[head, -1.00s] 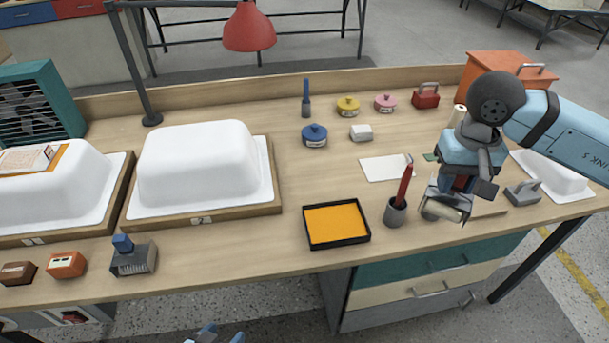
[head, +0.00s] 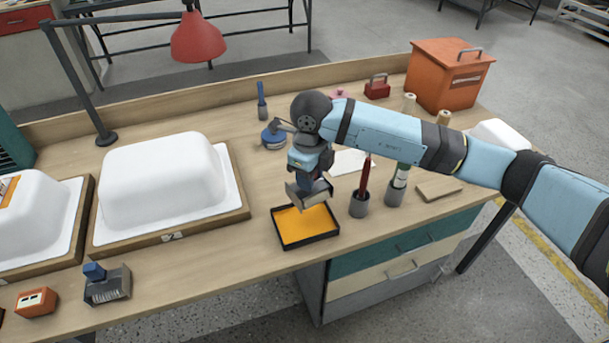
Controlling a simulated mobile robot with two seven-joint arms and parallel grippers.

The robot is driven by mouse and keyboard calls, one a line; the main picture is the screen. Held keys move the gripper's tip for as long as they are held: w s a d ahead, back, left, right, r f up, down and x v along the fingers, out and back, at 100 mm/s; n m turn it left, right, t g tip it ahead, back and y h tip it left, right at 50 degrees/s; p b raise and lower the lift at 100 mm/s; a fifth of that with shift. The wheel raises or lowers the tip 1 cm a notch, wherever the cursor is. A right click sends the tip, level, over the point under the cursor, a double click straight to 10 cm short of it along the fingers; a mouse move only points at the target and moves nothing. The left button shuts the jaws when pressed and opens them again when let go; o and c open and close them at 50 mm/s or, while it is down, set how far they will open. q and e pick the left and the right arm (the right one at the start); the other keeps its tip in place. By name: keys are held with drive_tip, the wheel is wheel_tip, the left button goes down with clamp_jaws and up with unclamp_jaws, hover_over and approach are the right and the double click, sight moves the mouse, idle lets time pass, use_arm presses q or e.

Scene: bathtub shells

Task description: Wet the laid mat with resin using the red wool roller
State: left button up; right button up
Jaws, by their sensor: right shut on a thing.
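My right gripper (head: 306,182) is shut on what looks like the red wool roller, its handle mostly hidden by the gripper. A pale roller head (head: 316,197) shows below the fingers, over the back part of the black tray (head: 304,246) of orange-yellow resin (head: 303,225). I cannot tell whether it touches the resin. A white tub shell (head: 160,180) sits on a wooden board left of the tray. I cannot make out a laid mat for certain. My left gripper is out of view.
A grey cup (head: 359,206) with a red-handled tool stands right of the tray, beside another cup (head: 394,196) with a green-and-white item. A blue-handled brush block (head: 105,284) is at the front left. A red lamp (head: 198,40) hangs over the back.

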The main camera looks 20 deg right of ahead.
drive_tip(key=m, duration=0.1)
drive_tip(key=f+m, duration=0.1)
drive_tip(key=a+m, duration=0.1)
drive_tip(key=m, duration=0.1)
drive_tip(key=shift+w+f, duration=0.2)
drive_tip(key=shift+w, duration=0.05)
drive_tip(key=shift+f+b, duration=0.95)
drive_tip(key=shift+f, duration=0.8)
wheel_tip(320, 180, down, 4)
drive_tip(key=b, duration=0.2)
drive_tip(key=shift+f+b, duration=0.1)
drive_tip(key=shift+b, duration=0.25)
drive_tip(key=shift+f+b, duration=0.35)
drive_tip(key=shift+f, duration=0.15)
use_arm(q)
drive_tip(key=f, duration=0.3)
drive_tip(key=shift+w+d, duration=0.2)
use_arm(e)
drive_tip(key=shift+f, duration=0.1)
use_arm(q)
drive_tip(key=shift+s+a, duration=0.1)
